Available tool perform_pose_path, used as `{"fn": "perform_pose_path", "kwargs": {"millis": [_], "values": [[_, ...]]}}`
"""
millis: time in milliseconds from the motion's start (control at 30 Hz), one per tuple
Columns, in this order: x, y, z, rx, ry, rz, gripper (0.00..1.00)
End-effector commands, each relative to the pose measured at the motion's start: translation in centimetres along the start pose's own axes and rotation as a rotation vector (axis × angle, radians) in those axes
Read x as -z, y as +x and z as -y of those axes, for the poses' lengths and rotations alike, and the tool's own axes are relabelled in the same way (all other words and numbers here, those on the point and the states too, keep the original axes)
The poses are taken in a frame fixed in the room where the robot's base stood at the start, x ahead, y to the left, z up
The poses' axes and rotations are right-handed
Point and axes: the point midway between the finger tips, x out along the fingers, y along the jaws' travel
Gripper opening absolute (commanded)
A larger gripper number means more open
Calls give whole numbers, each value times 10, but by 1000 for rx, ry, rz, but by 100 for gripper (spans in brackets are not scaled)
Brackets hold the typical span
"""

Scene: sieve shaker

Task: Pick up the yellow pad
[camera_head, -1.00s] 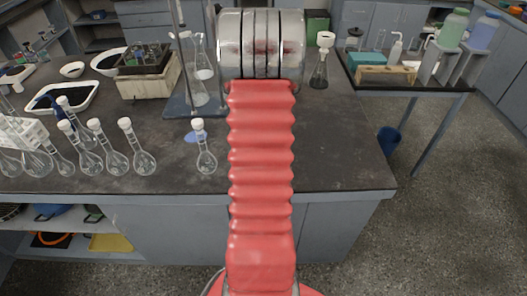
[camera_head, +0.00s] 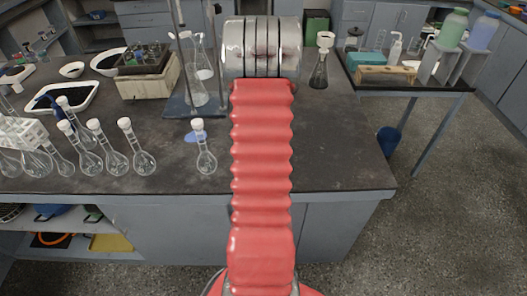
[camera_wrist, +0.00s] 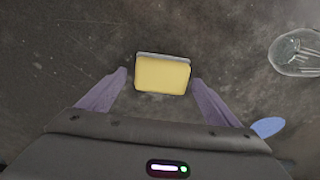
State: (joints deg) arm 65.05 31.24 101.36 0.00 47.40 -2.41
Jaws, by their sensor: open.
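The yellow pad (camera_wrist: 162,75) lies on the dark bench top in the wrist view, a small block with a pale grey strip along its far edge. My gripper (camera_wrist: 159,78) is open, with one purple-grey finger on each side of the pad. There is a gap between the pad and each fingertip. I cannot tell the height of the fingers above the bench. In the head view my arm hides the pad and the gripper.
In the head view, several stoppered flasks (camera_head: 113,158) stand at the bench's left, and a flask with a white funnel (camera_head: 320,68) stands at the back right.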

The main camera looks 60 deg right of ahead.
Motion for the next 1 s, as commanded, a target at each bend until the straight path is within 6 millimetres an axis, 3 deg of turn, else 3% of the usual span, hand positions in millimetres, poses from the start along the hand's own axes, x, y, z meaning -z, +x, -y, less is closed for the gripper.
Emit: {"fn": "perform_pose_path", "kwargs": {"millis": [100,667,1000], "values": [[0,0,0,0,0,0,83],[0,0,0,0,-1,0,44],[0,-5,0,0,-1,-2,44]]}}
